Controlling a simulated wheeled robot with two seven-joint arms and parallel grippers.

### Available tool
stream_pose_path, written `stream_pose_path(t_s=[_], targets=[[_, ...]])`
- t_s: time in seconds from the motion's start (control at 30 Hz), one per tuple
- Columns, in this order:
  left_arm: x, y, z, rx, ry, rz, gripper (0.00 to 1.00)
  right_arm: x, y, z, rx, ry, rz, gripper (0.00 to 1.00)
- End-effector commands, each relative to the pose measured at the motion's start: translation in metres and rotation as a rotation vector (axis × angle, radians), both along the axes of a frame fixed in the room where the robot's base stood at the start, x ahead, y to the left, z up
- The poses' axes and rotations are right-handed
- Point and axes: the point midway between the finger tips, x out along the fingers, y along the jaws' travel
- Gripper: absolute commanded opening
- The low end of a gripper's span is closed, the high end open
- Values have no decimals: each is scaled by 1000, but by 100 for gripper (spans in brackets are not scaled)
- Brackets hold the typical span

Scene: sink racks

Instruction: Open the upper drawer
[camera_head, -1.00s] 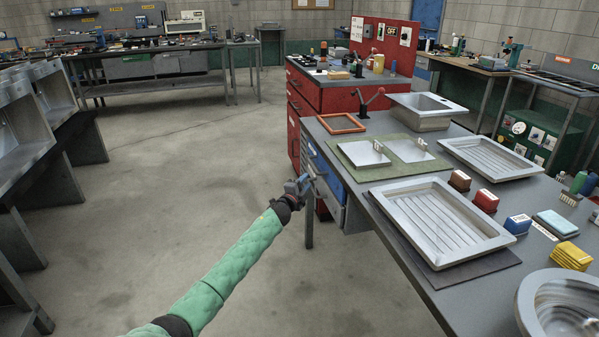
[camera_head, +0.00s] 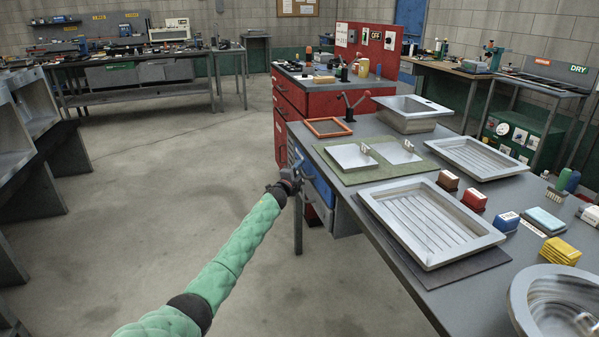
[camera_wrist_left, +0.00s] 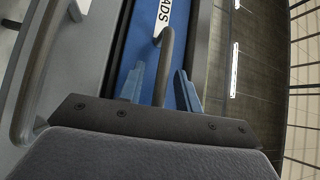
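A drawer unit with a blue front (camera_head: 321,193) stands under the left edge of the grey worktop. In the left wrist view the blue drawer front (camera_wrist_left: 138,48) carries a white label reading "ADS" and a dark bar handle (camera_wrist_left: 164,66). My left gripper (camera_head: 291,178) is at this front. In the wrist view its two blue fingers (camera_wrist_left: 160,88) stand apart, one on each side of the handle, with gaps visible. The drawer's inside is not visible. My right gripper is out of view.
The worktop (camera_head: 345,206) holds a metal drainer tray (camera_head: 430,222), a green mat (camera_head: 377,166) with metal plates, and an orange frame (camera_head: 327,127). A red cabinet (camera_head: 292,105) stands behind. The floor (camera_head: 190,165) to the left is clear.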

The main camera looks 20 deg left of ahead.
Motion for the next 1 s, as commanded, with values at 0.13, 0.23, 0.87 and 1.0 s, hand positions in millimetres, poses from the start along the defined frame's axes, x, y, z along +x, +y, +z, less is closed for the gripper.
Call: stream_pose_path(t_s=[0.13, 0.23, 0.87, 1.0], targets=[[2, 0, 1, 0, -1, 0, 34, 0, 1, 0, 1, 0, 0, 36], [2, 0, 1, 0, -1, 0, 34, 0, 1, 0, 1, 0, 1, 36], [-5, 9, 1, 1, 1, 1, 0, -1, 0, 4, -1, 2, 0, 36], [-19, 30, 2, 3, 3, 2, 0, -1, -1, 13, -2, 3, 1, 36]])
